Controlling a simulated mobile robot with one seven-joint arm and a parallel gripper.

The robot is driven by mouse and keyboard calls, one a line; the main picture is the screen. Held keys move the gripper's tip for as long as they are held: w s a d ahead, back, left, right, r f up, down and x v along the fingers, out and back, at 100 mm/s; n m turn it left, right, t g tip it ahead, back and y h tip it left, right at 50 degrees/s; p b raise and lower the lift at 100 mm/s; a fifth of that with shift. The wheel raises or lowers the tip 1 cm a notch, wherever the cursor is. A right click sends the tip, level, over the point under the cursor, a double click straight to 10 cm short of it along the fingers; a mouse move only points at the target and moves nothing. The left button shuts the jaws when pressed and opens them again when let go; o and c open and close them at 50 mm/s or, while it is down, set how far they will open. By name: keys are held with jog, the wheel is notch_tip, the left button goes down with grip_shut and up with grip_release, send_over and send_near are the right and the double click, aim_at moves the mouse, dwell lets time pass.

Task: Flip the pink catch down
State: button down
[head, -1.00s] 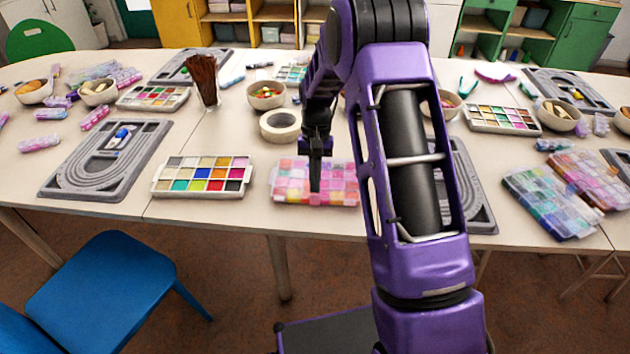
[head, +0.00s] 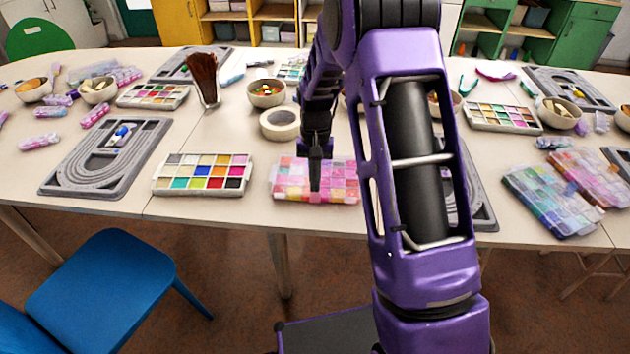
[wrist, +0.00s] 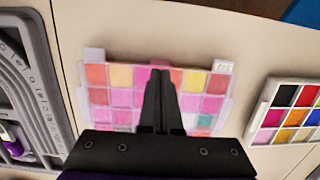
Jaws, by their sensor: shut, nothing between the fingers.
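A clear box with pink, red and peach compartments (head: 345,180) lies at the front edge of the table in the head view. It also fills the middle of the wrist view (wrist: 97,98). Pale catches show at its edge in the wrist view, one at the left (wrist: 94,54) and one at the right (wrist: 222,67). I cannot make out a clearly pink catch; the fingers cover the middle of that edge. My gripper (head: 315,188) is shut and empty, pointing down over the box's front part. Its fingertips (wrist: 160,73) look close to the edge; I cannot tell whether they touch.
A white paint palette (head: 202,192) lies left of the box, and a tape roll (head: 280,124) behind it. A grey bead board (head: 158,140) lies far left; another is partly behind my arm. A blue chair (head: 100,285) stands in front of the table.

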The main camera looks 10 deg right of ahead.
jog(key=shift+s, duration=0.1)
jog(key=shift+s+a, duration=0.2)
jog(key=shift+s, duration=0.3)
jog(key=shift+s+a+t+b, duration=0.15)
jog(key=shift+s+t+b, duration=0.3)
jog(key=shift+t, duration=0.35)
jog(key=shift+s, duration=0.3)
jog(key=shift+w+f, duration=0.1)
jog(key=shift+w+f, duration=0.25)
jog(key=shift+w, duration=0.4)
jog(key=shift+d, duration=0.2)
